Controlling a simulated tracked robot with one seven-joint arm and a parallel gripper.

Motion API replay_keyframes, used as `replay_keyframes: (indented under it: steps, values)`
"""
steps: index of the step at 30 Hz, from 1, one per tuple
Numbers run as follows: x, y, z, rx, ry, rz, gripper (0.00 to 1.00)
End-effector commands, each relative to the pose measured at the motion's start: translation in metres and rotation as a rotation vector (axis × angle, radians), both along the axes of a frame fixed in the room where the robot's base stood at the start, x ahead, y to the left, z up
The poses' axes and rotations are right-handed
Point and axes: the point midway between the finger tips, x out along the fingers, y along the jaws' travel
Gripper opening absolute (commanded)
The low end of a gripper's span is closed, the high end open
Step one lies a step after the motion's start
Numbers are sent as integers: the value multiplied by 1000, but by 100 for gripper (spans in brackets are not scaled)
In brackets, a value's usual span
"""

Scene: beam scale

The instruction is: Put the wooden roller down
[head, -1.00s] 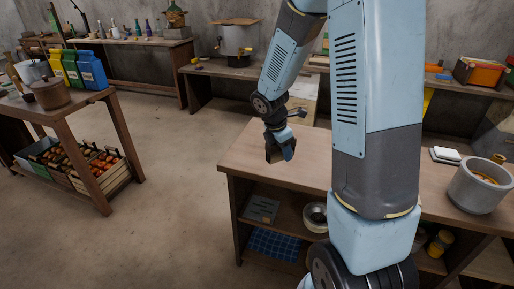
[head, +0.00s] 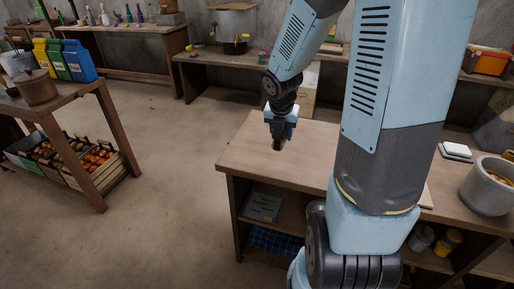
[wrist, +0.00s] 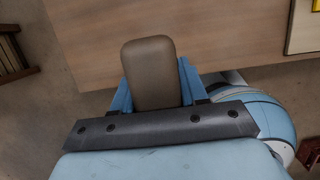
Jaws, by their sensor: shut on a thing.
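The wooden roller (wrist: 149,72) is a brown, rounded block between the two blue fingers of my gripper (wrist: 155,85) in the wrist view. My gripper is shut on it. In the head view my gripper (head: 279,140) points down near the left end of the wooden table (head: 247,158), and the roller shows only as a small dark shape at its tip. It appears held above the tabletop; the exact gap cannot be told. In the wrist view the tabletop (wrist: 230,35) lies behind the roller, with its edge running past it.
A grey pot (head: 486,186) and a white scale-like box (head: 455,151) stand on the table's right side. The table's left end looks bare. A side table (head: 75,98) with coloured cartons stands at left, over vegetable crates (head: 98,165). My arm hides the table's middle.

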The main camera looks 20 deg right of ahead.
Motion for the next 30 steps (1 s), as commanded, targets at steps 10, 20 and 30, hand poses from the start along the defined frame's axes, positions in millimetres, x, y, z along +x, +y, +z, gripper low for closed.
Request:
replay_keyframes:
  steps: [10,20,30]
  values:
    - [54,27,-27,1,2,4,10]
    - [87,46,-68,0,2,8,10]
    - [102,52,-87,-1,0,6,10]
